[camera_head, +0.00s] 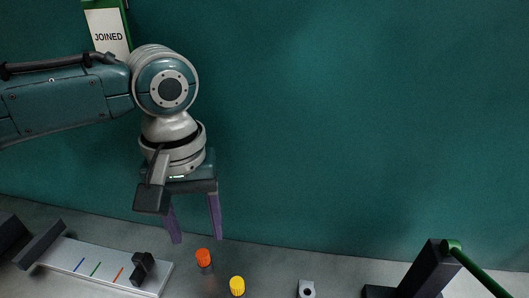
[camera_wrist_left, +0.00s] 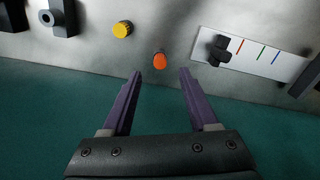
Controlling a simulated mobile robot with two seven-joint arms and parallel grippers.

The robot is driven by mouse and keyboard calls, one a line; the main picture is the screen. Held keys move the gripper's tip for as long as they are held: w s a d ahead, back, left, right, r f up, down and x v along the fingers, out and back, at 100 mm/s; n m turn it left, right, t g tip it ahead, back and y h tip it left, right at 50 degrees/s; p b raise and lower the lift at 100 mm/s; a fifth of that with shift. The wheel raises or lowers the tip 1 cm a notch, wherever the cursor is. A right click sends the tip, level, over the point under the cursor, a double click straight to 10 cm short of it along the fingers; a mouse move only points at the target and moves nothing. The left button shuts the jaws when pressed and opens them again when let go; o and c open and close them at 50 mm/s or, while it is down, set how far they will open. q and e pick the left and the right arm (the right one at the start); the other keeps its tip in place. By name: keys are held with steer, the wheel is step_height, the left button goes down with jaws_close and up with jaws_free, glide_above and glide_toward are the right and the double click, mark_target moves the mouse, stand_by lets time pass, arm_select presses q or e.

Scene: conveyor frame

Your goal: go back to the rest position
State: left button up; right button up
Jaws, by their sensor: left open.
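My left gripper (camera_head: 196,238) hangs from the left arm in the head view, its two purple fingers pointing down and spread apart. Nothing is between them. It is over the far edge of the grey surface, behind and left of the orange-topped knob (camera_head: 203,258). In the left wrist view the open fingers (camera_wrist_left: 160,74) point toward the orange knob (camera_wrist_left: 160,60), which lies beyond the tips. My right gripper is not in either view.
The grey surface (camera_head: 260,262) carries a yellow knob (camera_head: 237,285), a small grey block with a hole (camera_head: 306,289), a white plate with coloured lines (camera_head: 95,264) and a dark block with a green handle (camera_head: 430,270). A "JOINED" sign (camera_head: 108,37) hangs behind my left arm.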

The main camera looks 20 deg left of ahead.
arm_select(q)
steer(key=shift+r+p, duration=0.3)
steer(key=shift+r, duration=1.9)
